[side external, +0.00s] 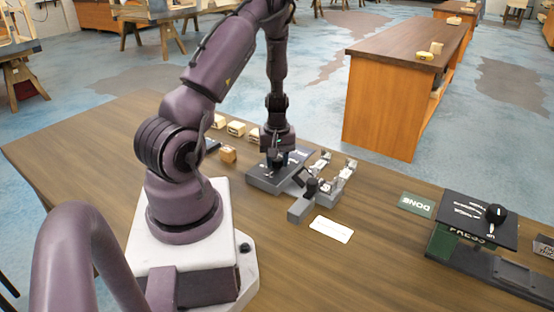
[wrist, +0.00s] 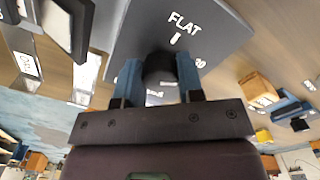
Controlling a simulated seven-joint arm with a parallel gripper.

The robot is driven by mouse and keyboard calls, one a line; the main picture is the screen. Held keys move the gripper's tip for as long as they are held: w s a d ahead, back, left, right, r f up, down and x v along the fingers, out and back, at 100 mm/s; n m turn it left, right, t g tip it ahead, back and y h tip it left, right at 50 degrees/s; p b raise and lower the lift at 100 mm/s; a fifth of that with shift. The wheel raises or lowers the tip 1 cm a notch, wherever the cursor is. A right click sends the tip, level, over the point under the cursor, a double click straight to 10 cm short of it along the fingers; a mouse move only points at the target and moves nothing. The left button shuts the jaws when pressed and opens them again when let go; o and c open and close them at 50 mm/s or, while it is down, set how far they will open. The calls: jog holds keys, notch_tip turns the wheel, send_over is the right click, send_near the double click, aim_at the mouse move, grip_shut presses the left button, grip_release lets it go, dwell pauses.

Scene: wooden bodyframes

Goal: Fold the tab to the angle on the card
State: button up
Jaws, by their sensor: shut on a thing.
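My gripper (side external: 277,162) reaches down over a grey bending fixture (side external: 262,184) on the wooden table. In the wrist view its two blue fingers (wrist: 159,80) are shut on a black round knob (wrist: 159,66). The knob stands at a grey plate (wrist: 208,22) marked "FLAT", with a white tick and a partly hidden number beside it. A dark tilted piece beside the fixture may be the tab, but I cannot tell its angle. A white card (side external: 331,230) lies flat in front of the fixture; its writing is too small to read.
A holder with small metal parts (side external: 342,172) stands right of the fixture. Wooden blocks (side external: 228,154) sit behind and left of it. A green "DONE" plate (side external: 416,205) and a "PRESS" station (side external: 470,222) with a black knob are at the right. Bare table lies between.

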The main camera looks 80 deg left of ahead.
aim_at(275, 161)
jog(key=o, duration=0.9)
notch_tip(275, 161, up, 13)
dwell(0.4)
jog(key=d+r+m+t, duration=0.2)
jog(key=d+r+m, duration=0.3)
jog(key=d, duration=0.5)
jog(key=s+d+r+m+t, duration=0.1)
jog(key=d+r+m, duration=0.5)
jog(key=d, duration=0.4)
jog(key=d+r+m+t, duration=0.2)
jog(key=d+r+m, duration=0.4)
jog(key=d, duration=0.4)
jog(key=shift+s+d+r+t, duration=0.15)
jog(key=shift+s+r+t, duration=0.15)
jog(key=shift+r, duration=0.2)
